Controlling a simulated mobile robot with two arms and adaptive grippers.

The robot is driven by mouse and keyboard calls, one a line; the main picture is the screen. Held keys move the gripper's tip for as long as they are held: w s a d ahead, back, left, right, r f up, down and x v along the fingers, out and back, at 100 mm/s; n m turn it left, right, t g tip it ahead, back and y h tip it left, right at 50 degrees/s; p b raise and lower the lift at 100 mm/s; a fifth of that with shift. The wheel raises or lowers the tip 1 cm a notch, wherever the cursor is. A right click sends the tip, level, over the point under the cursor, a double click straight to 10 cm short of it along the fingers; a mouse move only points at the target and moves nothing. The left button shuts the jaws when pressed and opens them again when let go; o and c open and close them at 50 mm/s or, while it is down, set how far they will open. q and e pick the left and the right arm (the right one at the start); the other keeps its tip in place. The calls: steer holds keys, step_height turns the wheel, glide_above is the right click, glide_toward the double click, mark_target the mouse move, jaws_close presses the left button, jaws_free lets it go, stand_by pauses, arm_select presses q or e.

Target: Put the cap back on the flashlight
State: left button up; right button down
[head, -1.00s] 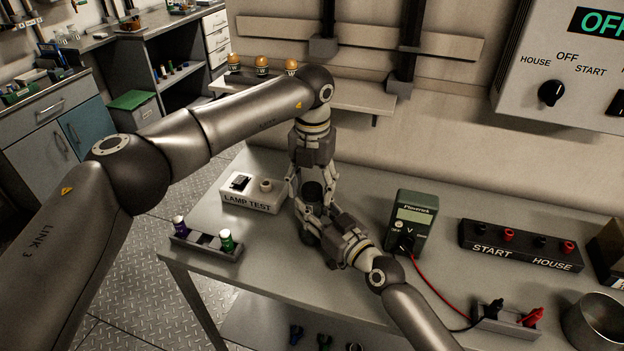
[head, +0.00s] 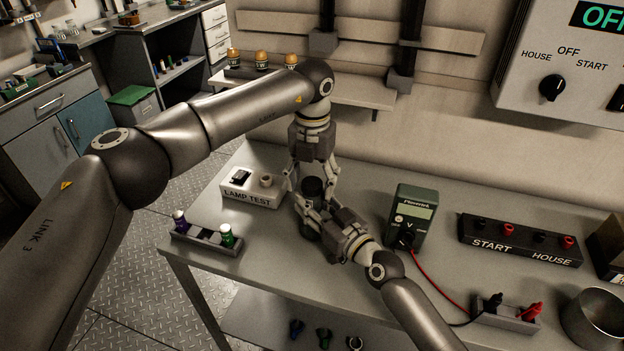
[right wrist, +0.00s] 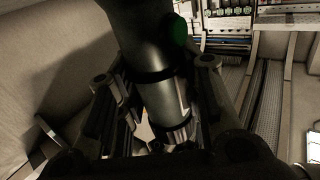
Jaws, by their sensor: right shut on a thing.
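The flashlight stands roughly upright over the bench; its dark top end (head: 312,187) shows between the two grippers in the head view. My right gripper (head: 312,212) is shut on the flashlight barrel. In the right wrist view the grey barrel (right wrist: 160,98) lies between the fingers, with a wide dark section and a green spot at one end. My left gripper (head: 312,182) points down from above, its fingers spread on both sides of the dark top end, apparently clear of it. I cannot make out a separate cap or whether the dark end is one.
A lamp test box (head: 252,188) and a small rack (head: 206,240) with purple and green cells stand to the left. A green multimeter (head: 412,218), a START/HOUSE terminal block (head: 520,241) and a metal pot (head: 594,318) stand to the right. Bare bench lies in front.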

steer(key=shift+f, duration=0.1)
arm_select(q)
step_height(320, 180, up, 12)
stand_by(0.5)
arm_select(e)
steer(key=c, duration=0.9)
jaws_free()
steer(key=v, duration=1.2)
